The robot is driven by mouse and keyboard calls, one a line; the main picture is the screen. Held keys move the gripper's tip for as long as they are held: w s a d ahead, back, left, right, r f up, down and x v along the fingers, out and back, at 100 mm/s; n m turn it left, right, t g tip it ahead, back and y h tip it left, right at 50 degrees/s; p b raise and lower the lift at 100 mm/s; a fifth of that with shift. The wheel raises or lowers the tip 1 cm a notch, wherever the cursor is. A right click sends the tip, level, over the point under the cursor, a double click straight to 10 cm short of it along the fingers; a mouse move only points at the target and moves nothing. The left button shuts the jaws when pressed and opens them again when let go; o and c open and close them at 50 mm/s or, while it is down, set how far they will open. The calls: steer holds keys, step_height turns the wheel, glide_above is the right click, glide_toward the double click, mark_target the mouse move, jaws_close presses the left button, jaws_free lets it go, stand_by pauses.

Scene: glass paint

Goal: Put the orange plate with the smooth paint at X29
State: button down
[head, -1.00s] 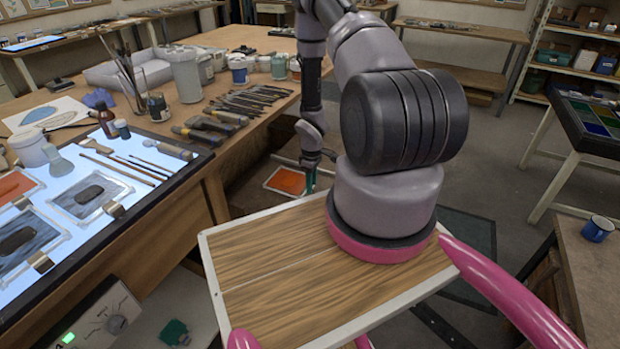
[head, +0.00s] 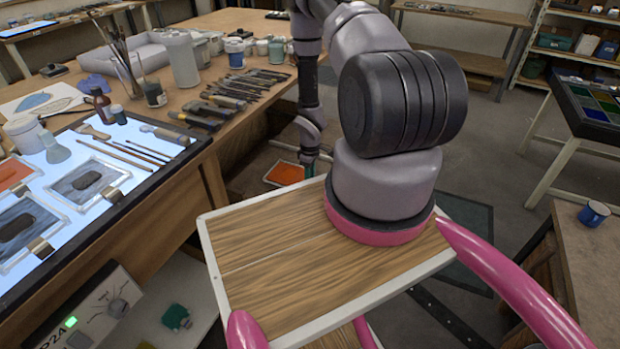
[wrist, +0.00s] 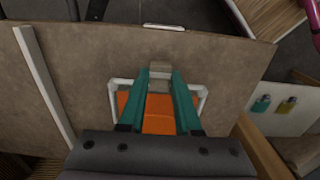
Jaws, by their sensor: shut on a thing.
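My gripper (wrist: 158,100) is shut, with its teal fingers on a small grey block at the edge of an orange plate (wrist: 158,113). The plate has a pale frame, and the fingers hide part of it. In the head view the plate (head: 284,173) hangs beyond my wooden deck, below the workbench top, and my gripper (head: 308,163) is at its right side. Another orange plate (head: 14,174) lies on the lit panel at the left, cut off by the picture edge. I cannot tell whether the held plate's paint is smooth. No X29 label is readable.
The lit panel (head: 110,207) also bears grey plates with dark blocks and several brushes. The workbench (head: 205,173) holds tools and jars. A control box (head: 112,305) stands at lower left. A blue mug (head: 593,213) sits on a side table at right. Open floor shows between the tables.

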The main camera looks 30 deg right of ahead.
steer(key=shift+f, duration=0.55)
stand_by(0.4)
steer(key=shift+r, duration=0.1)
stand_by(0.4)
jaws_free()
stand_by(0.4)
steer(key=shift+r, duration=4.05)
